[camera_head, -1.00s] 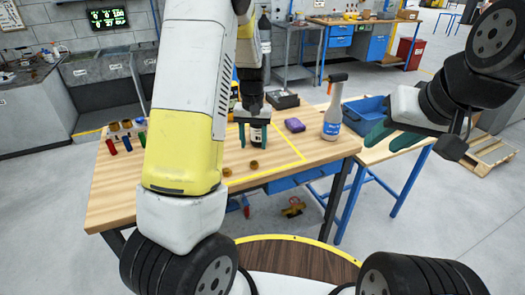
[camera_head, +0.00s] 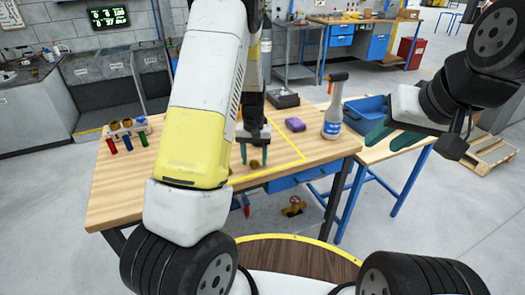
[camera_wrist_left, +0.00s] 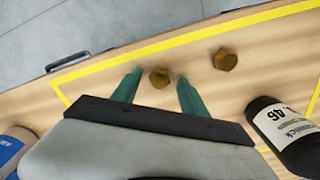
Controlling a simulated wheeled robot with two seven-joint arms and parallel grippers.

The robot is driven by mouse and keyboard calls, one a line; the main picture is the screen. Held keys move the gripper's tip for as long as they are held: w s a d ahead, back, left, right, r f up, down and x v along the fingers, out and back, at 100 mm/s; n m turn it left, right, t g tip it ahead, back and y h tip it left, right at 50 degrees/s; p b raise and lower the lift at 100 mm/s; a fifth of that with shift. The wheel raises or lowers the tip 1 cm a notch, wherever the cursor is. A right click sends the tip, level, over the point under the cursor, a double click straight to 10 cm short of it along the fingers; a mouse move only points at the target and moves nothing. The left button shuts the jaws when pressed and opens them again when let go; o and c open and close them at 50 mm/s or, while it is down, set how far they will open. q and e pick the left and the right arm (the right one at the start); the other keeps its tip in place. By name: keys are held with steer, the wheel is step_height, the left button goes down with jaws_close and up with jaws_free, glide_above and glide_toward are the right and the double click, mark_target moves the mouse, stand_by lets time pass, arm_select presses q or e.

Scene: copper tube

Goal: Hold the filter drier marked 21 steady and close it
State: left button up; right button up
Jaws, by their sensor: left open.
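My left gripper (camera_head: 254,158) is open and points down over the wooden table. Its green fingers stand on either side of a brass hex cap (camera_wrist_left: 159,78), also seen in the head view (camera_head: 254,164); nothing is gripped. A second brass cap (camera_wrist_left: 226,59) lies beside the fingers in the left wrist view. A black filter drier (camera_wrist_left: 285,130) shows at that view's lower right; its label seems to read 46. I see no drier readably marked 21. My arm hides part of the table in the head view. My right gripper (camera_head: 391,137) looks open and empty, at the right.
Yellow tape (camera_head: 292,164) marks an area on the table. Red, blue and green cylinders (camera_head: 127,143) stand at the left. A blue bin (camera_head: 365,110) is on the side table.

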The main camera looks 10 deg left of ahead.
mark_target(255, 161)
arm_select(q)
steer(key=shift+f, duration=0.2)
jaws_close()
steer(key=shift+r, duration=0.2)
steer(key=shift+r, duration=0.55)
step_height(255, 161, up, 2)
steer(key=shift+r, duration=0.2)
steer(key=s+d+r, duration=0.1)
steer(key=s+d, duration=0.8)
steer(key=s, duration=0.3)
steer(key=shift+s+d, duration=0.35)
steer(key=shift+s, duration=0.05)
steer(key=shift+r, duration=0.1)
